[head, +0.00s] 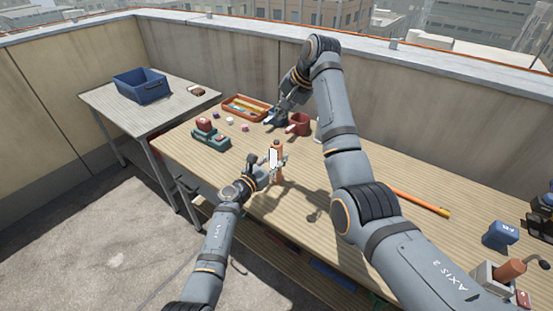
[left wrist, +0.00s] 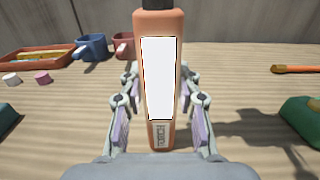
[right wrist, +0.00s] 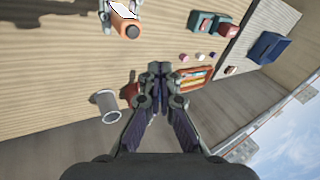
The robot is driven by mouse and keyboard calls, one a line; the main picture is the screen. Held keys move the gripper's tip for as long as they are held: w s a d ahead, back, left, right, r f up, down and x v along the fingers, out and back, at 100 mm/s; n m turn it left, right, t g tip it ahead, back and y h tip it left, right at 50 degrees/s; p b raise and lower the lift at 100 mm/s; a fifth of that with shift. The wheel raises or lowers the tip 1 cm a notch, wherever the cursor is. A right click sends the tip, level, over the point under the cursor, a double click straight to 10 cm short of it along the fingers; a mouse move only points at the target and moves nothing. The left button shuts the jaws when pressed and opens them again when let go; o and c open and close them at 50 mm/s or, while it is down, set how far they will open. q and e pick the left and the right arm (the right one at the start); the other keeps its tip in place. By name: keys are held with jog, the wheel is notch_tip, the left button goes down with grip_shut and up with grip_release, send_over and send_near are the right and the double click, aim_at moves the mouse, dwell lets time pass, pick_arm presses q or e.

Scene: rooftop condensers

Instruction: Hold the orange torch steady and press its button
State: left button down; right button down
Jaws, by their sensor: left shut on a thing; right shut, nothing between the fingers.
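The orange torch (head: 279,174) stands upright over the wooden bench. My left gripper (head: 270,168) is shut on it, with one finger on each side. In the left wrist view the torch (left wrist: 172,90) shows a white panel, a "TORCH" label and a dark top end. In the right wrist view its end (right wrist: 125,21) faces up, with a dark round button (right wrist: 131,31). My right gripper (right wrist: 155,72) is shut and empty, apart from the torch. In the head view my right gripper (head: 270,119) is beyond the torch, by the mugs.
A blue mug (head: 279,115), a red mug (head: 300,123) and an orange tray (head: 245,107) stand at the bench's back. A green holder (head: 212,141) lies left of the torch. An orange-handled tool (head: 422,203) lies to the right. A side table holds a blue bin (head: 140,85).

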aim_at(278, 143)
jog(key=shift+s+a+f+n+t+y, duration=0.15)
jog(key=shift+f+n+t, duration=0.75)
jog(key=shift+n, duration=2.65)
jog(key=shift+w+a+f+n+t+y, duration=0.15)
jog(key=shift+f+n, duration=1.4)
jog(key=shift+n, duration=2.05)
jog(key=shift+s+a+f+n+t+y, duration=0.15)
jog(key=shift+f+n+t, duration=0.7)
jog(key=shift+n, duration=2.7)
jog(key=shift+f+g, duration=0.4)
jog(key=shift+f, duration=0.1)
